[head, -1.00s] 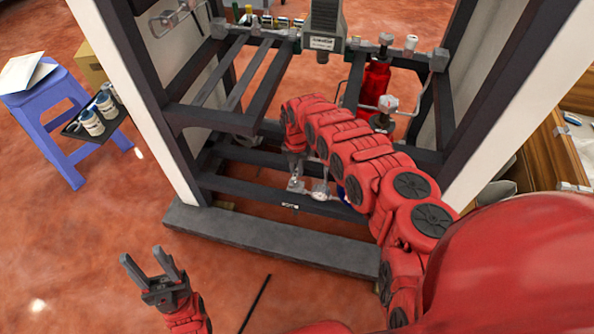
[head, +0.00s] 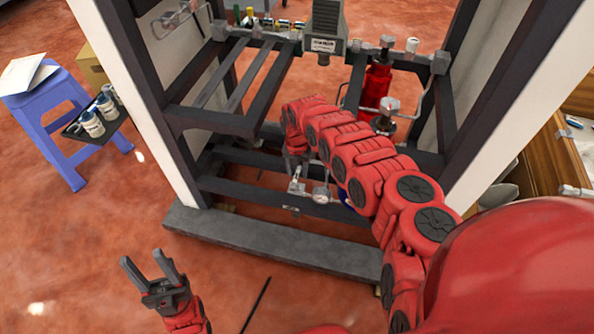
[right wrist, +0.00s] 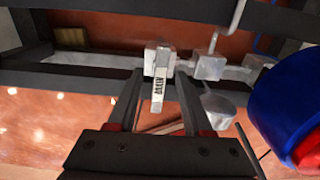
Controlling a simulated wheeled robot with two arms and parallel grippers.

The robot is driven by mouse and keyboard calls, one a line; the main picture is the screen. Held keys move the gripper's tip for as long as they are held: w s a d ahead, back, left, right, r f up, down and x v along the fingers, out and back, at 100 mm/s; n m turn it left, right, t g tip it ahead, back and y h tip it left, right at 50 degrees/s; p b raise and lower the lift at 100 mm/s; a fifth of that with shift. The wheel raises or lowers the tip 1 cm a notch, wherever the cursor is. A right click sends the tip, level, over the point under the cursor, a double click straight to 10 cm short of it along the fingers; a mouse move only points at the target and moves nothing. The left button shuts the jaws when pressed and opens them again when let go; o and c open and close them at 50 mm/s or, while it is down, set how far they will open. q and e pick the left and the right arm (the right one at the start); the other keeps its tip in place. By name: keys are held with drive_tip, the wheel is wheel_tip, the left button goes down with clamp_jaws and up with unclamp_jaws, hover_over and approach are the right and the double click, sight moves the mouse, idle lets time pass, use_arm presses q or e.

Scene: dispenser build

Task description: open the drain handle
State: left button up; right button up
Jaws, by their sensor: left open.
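The drain handle (right wrist: 158,90) is a short pale lever with dark lettering on a silver valve fitting. In the right wrist view it points toward the camera. My right gripper (right wrist: 159,88) is open, its two dark fingers spread on either side of the lever, with a gap on each side; I cannot tell how deep the lever sits between them. In the head view my right gripper (head: 297,166) reaches down to the silver fitting (head: 298,186) low in the frame, where the handle is hard to make out. My left gripper (head: 157,276) is open and empty above the floor.
A round gauge (head: 320,196) sits right beside the fitting. A blue and red round part (right wrist: 290,110) is close at right in the right wrist view. Dark frame bars (head: 250,186) surround the valve. A blue stool (head: 58,120) stands at left.

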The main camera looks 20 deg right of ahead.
sight(297, 174)
wheel_tip(297, 174, up, 17)
drive_tip(key=p, duration=0.6)
drive_tip(key=shift+r, duration=0.2)
